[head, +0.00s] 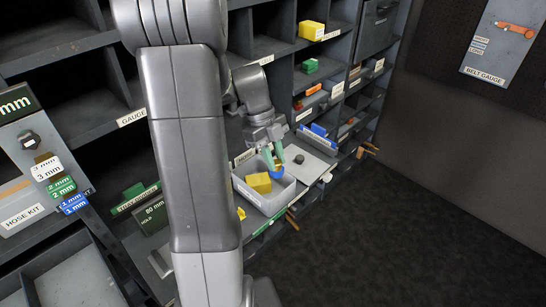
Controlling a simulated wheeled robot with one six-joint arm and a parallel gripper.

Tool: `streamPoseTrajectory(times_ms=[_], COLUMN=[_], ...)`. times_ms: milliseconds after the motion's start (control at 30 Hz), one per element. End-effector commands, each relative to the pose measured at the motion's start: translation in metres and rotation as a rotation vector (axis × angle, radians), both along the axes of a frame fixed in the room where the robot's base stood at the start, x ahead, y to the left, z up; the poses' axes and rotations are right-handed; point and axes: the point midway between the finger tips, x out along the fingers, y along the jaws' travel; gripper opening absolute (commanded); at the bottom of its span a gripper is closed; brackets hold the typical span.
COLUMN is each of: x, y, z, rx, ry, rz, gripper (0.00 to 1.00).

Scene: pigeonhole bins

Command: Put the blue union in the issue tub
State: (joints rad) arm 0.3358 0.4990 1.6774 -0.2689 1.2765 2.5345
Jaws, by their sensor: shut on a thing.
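My gripper (274,157), with green fingertips, is at the middle of the head view, pointing down over the back part of a light grey tub (262,204). It is shut on the small blue union (278,172), which shows at the fingertips. The union is at or just above the tub's opening; I cannot tell whether it touches anything inside. A yellow block (259,183) lies in the tub, left of the union. The tub has a label on its front that is too small to read.
A grey plate or tray (309,162) with a dark round piece lies right of the tub. Pigeonhole shelves behind hold a yellow box (311,30), a green block (310,66) and blue pieces (318,130). A hose kit board (40,170) stands left. The floor at right is clear.

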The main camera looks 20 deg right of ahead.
Motion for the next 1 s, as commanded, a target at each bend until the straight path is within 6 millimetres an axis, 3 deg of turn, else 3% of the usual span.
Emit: streamPoseTrajectory(times_ms=[267, 1000], x=[0.001, 0.001], y=[0.0, 0.0], z=[-0.015, -0.11], rx=[0.0, -0.001], ry=[0.002, 0.002], rz=[0.002, 0.002], gripper=[0.0, 0.0])
